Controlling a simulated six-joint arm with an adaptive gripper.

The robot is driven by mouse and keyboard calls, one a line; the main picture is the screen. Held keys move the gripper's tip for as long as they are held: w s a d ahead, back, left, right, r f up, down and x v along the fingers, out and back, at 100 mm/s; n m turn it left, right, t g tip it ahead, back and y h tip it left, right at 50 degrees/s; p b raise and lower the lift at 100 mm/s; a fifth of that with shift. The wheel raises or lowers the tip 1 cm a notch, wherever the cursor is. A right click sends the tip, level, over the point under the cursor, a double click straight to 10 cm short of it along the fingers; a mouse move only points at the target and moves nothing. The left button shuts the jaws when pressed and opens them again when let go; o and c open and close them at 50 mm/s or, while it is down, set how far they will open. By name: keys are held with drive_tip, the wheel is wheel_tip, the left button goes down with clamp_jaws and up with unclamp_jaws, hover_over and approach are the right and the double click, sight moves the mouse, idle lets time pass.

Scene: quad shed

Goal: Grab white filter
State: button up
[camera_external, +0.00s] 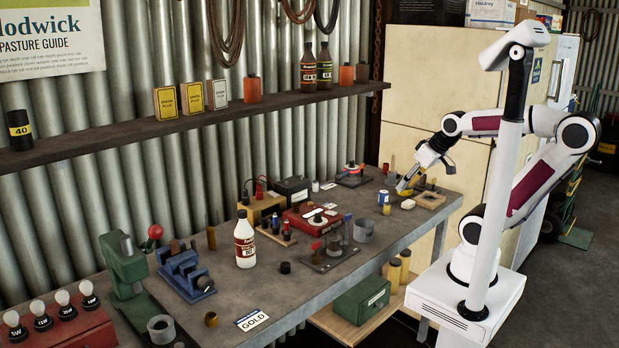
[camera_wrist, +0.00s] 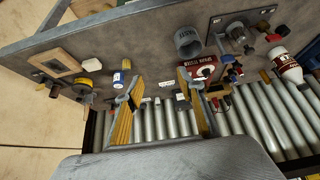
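A small white rounded block (camera_external: 408,204), which looks like the white filter, lies on the bench near its front edge toward the right end. In the wrist view it (camera_wrist: 91,65) sits left of the fingers, beside a blue-and-white can. My gripper (camera_external: 403,189) is above the bench's right end, close to the block but apart from it. In the wrist view, my gripper (camera_wrist: 160,83) has its two yellow fingers spread wide with nothing held between them.
The blue-and-white can (camera_external: 383,197) stands just left of the white block, and a wooden frame (camera_external: 431,200) lies to its right. A yellow roll (camera_wrist: 82,83) lies near the block. A grey cup (camera_external: 363,230) and red box (camera_external: 312,220) stand farther left.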

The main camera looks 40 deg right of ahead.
drive_tip(key=w+d+f+t, duration=0.15)
drive_tip(key=w+t, duration=0.25)
drive_tip(key=w, duration=2.1)
drive_tip(key=m+t+h, duration=0.2)
drive_tip(key=t+h, duration=0.1)
approach(316, 182)
drive_tip(key=shift+w+d, duration=0.15)
drive_tip(key=shift+w, duration=0.35)
drive_tip(key=shift+w+d, duration=0.15)
drive_tip(key=shift+w, duration=0.35)
drive_tip(key=shift+w+d+f, duration=0.25)
drive_tip(key=shift+w+f, duration=0.1)
drive_tip(key=shift+f, duration=0.15)
drive_tip(key=shift+w, duration=0.1)
drive_tip(key=shift+x, duration=1.2)
drive_tip(key=shift+x, duration=2.6)
